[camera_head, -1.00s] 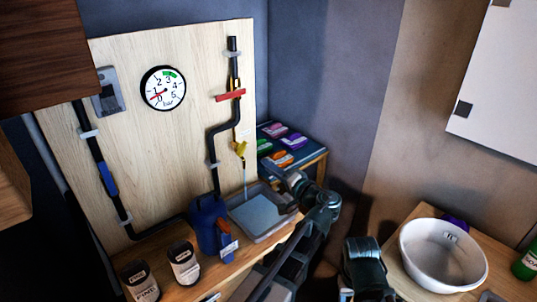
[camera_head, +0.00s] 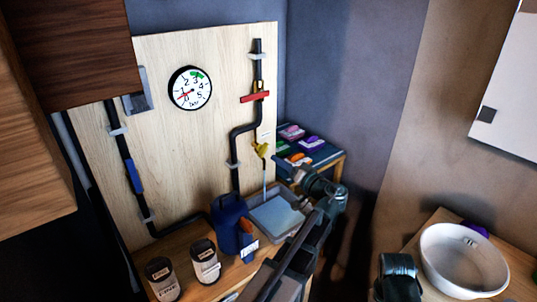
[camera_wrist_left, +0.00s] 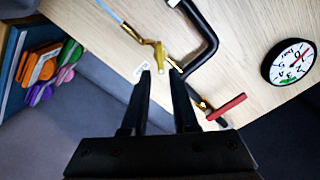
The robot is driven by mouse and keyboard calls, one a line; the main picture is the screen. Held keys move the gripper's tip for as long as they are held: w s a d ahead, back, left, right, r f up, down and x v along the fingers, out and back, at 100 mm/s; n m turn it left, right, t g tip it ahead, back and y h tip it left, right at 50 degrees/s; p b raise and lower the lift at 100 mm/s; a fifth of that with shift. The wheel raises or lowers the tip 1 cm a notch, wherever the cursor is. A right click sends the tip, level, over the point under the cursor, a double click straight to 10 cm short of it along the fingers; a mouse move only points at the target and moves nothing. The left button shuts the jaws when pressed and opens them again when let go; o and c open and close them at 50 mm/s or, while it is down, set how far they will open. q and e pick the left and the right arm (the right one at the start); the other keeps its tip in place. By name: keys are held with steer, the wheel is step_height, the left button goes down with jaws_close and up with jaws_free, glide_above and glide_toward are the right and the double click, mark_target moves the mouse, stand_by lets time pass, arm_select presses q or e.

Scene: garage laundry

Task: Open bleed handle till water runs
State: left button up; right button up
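The yellow bleed handle (camera_head: 261,150) sits on a brass fitting at the right of the wooden board. A thin pale blue line (camera_head: 265,182) runs from it down to a clear tray (camera_head: 277,218); I cannot tell whether it is hose or water. In the left wrist view the yellow handle (camera_wrist_left: 157,54) lies just beyond and between the fingertips. My left gripper (camera_wrist_left: 161,75) is open and empty, with no clear contact. In the head view my left wrist is right of the handle, above the tray. A dark part of my right arm shows at lower right; its fingers are not visible.
A red lever (camera_head: 255,97) sits above the handle. A pressure gauge (camera_head: 190,88) reads near 1. A blue jug (camera_head: 230,225) and two tins stand left of the tray. A shelf with colourful packs (camera_head: 300,147) is behind my wrist. A white basin (camera_head: 463,258) is at right.

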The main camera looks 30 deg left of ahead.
mark_target(262, 149)
arm_select(q)
steer(key=x, duration=0.6)
steer(key=shift+a, duration=0.25)
steer(key=shift+w, duration=0.1)
jaws_close()
